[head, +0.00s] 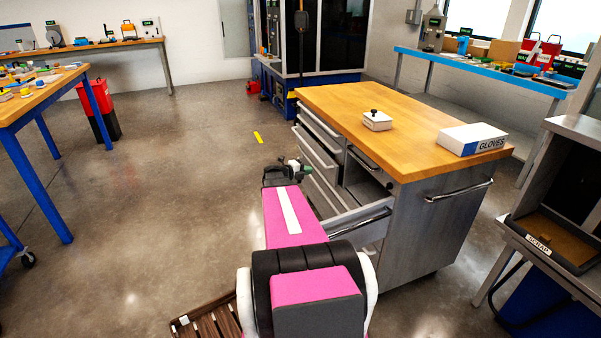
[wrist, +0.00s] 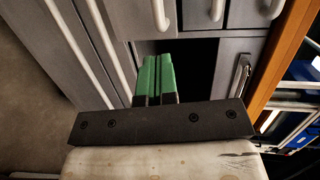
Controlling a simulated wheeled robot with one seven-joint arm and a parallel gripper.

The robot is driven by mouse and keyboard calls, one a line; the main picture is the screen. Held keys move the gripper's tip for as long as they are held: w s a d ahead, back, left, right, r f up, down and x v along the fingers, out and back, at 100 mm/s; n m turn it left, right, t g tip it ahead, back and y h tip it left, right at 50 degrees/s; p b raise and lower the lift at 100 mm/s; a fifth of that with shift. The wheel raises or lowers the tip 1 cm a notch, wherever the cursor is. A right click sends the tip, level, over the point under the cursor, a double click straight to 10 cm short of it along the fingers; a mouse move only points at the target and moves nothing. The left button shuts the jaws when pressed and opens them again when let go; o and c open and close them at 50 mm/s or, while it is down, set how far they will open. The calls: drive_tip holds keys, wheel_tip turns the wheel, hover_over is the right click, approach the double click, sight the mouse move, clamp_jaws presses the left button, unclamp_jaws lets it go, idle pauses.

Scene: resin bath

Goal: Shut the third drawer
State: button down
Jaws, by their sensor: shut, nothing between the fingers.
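The grey drawer cabinet (head: 425,225) has a wooden top and bar handles. In the head view one lower drawer (head: 345,222) stands pulled out, with its bar handle facing me and a dark gap above it. I cannot tell for certain which drawer counts as third. My gripper (head: 294,164) is beside the cabinet's drawer side, left of the pulled-out drawer. In the wrist view its green fingers (wrist: 155,75) are together and empty, before a dark opening among the drawer fronts. Contact cannot be told.
A small white lidded box (head: 377,121) and a glove box (head: 472,139) lie on the cabinet top. A scrap bin station (head: 545,240) stands at right. A slatted wooden item (head: 207,320) lies on the floor at lower left. The floor left of the cabinet is mostly clear.

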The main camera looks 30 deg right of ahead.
drive_tip(key=d+f, duration=0.1)
drive_tip(key=d, duration=0.6)
drive_tip(key=shift+s+d+f, duration=0.15)
drive_tip(key=shift+f, duration=0.05)
drive_tip(key=shift+s+d, duration=0.25)
drive_tip(key=shift+d, duration=0.8)
drive_tip(key=shift+s+d, duration=0.2)
drive_tip(key=shift+d, duration=0.85)
drive_tip(key=shift+r, duration=0.1)
